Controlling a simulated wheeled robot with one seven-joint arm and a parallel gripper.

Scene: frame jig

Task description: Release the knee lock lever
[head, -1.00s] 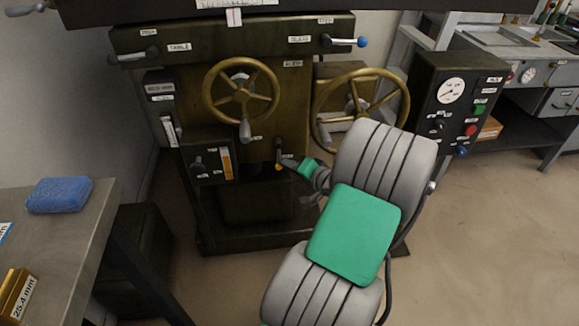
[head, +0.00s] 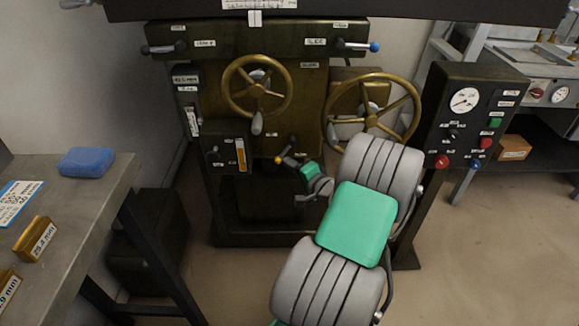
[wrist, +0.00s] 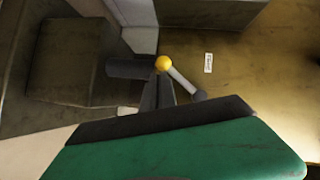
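The knee lock lever (head: 285,149) is a short grey rod with a yellow ball knob on the front of the dark machine, slanting down and left from its pivot. In the wrist view the lever (wrist: 184,82) runs from its grey pivot end up-left to the yellow knob. My gripper (head: 285,160) reaches in from the right, with its tips at the knob. In the wrist view the two dark fingers of my gripper (wrist: 161,82) lie close together, shut, with the knob just at their tips. Whether they touch the knob is hard to tell.
A brass handwheel (head: 257,86) is above the lever and a larger one (head: 372,112) is to the right. A control box (head: 470,115) stands further right. A bench (head: 75,215) with a blue sponge (head: 86,161) is at left. Floor is open at right.

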